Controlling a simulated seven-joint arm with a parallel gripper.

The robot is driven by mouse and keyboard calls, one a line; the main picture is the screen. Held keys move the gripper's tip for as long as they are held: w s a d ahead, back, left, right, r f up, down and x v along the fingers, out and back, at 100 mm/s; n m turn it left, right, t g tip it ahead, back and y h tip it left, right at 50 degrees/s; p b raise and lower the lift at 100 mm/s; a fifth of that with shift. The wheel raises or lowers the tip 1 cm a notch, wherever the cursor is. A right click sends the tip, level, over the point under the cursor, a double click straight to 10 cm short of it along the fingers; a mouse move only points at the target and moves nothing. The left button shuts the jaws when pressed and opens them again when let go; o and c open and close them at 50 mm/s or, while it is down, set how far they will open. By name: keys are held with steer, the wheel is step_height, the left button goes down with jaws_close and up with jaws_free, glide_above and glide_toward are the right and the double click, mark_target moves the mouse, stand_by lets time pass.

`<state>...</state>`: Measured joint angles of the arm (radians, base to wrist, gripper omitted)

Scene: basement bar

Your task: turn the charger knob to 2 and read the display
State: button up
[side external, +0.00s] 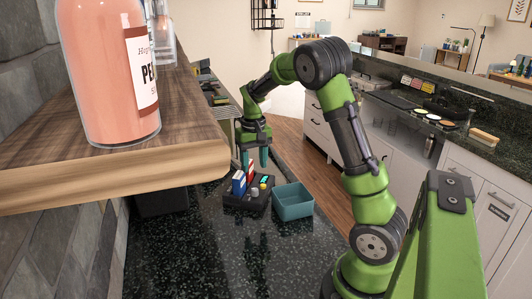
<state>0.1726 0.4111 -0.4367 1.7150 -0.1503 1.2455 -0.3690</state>
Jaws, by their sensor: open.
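A low black unit (232,204), probably the charger, sits on the dark speckled counter. A blue block (238,184) and a red and white block (250,173) stand on its left and back part. A small round grey piece (254,192), perhaps the knob, is at its front. A small bright cyan patch (265,179), perhaps the display, and a small yellow piece (263,186) are on its right. Markings and any reading are too small to make out. My gripper (255,165) is open, pointing down just above the back of the unit, with its teal fingers apart.
A teal open bin (292,203) stands right beside the unit and looks empty. A wooden shelf (110,150) with a pink bottle (105,70) juts in at upper left. The front counter (215,260) is clear. Another counter with several items runs along the right.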

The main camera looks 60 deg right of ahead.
mark_target(255, 189)
step_height(255, 189, down, 9)
steer(key=shift+r, duration=0.15)
jaws_close()
stand_by(0.4)
steer(key=shift+m, duration=0.4)
steer(key=m, duration=0.5)
steer(key=shift+m, duration=0.3)
steer(key=m, duration=0.5)
steer(key=shift+m, duration=0.4)
